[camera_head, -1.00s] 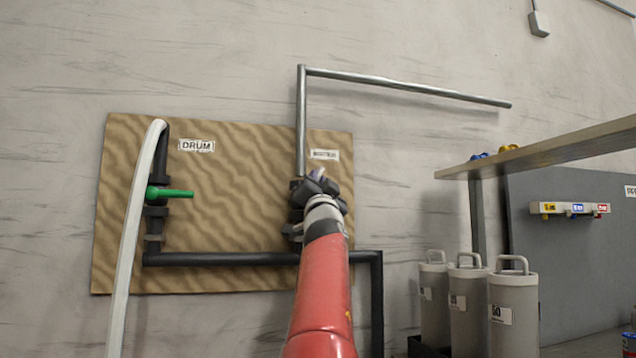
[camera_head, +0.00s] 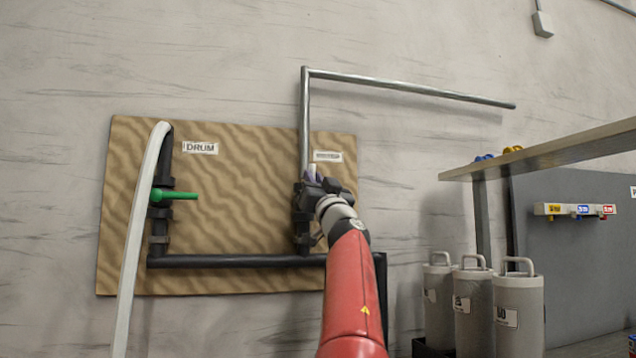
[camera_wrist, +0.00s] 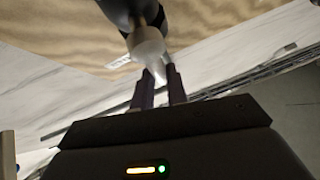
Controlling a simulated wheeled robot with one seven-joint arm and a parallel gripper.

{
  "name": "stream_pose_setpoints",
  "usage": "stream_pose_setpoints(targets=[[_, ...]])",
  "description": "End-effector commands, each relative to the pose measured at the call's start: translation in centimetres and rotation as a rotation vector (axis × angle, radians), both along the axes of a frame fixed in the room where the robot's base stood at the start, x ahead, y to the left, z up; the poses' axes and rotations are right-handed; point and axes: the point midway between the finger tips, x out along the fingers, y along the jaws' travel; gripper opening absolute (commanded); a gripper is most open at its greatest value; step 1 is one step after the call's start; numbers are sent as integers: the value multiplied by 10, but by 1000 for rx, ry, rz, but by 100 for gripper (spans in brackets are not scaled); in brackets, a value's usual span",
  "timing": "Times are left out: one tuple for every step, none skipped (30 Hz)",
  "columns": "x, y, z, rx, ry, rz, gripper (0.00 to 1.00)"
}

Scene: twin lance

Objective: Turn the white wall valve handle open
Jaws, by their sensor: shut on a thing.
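The white valve handle (camera_head: 312,171) is on the dark right-hand pipe of the wavy brown board (camera_head: 240,225), below the metal pipe. My gripper (camera_head: 315,183) is at this handle and hides much of the valve body. In the wrist view, the pale handle (camera_wrist: 147,44) reaches from a dark pipe fitting down to between the two narrow fingers of my gripper (camera_wrist: 160,80), which are shut on it. The handle's exact angle is hard to read because my gripper covers it.
A green valve handle (camera_head: 176,195) points right on the left pipe, under the DRUM label (camera_head: 200,148). A pale hose (camera_head: 137,235) hangs at the left. Grey canisters (camera_head: 518,305) and a shelf (camera_head: 545,152) stand to the right.

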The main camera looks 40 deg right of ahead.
Motion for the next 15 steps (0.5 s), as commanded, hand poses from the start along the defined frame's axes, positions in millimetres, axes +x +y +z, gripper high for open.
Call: stream_pose_setpoints(targets=[[1,0,0,-20,12,-2,0],[1,1,0,-31,16,-1,0],[1,2,0,-46,25,-2,0],[1,2,0,-53,30,-1,0],[2,2,0,-61,34,0,0],[2,3,0,-70,39,0,0],[2,3,0,-76,42,0,0],[2,3,0,-80,44,-1,0],[3,4,0,-85,48,-1,0],[3,4,0,-89,49,0,0],[3,4,0,-91,51,0,0],[3,4,0,-93,52,0,0],[3,4,0,-94,53,0,0],[3,4,0,-94,53,0,0],[3,4,0,-95,53,0,0]])
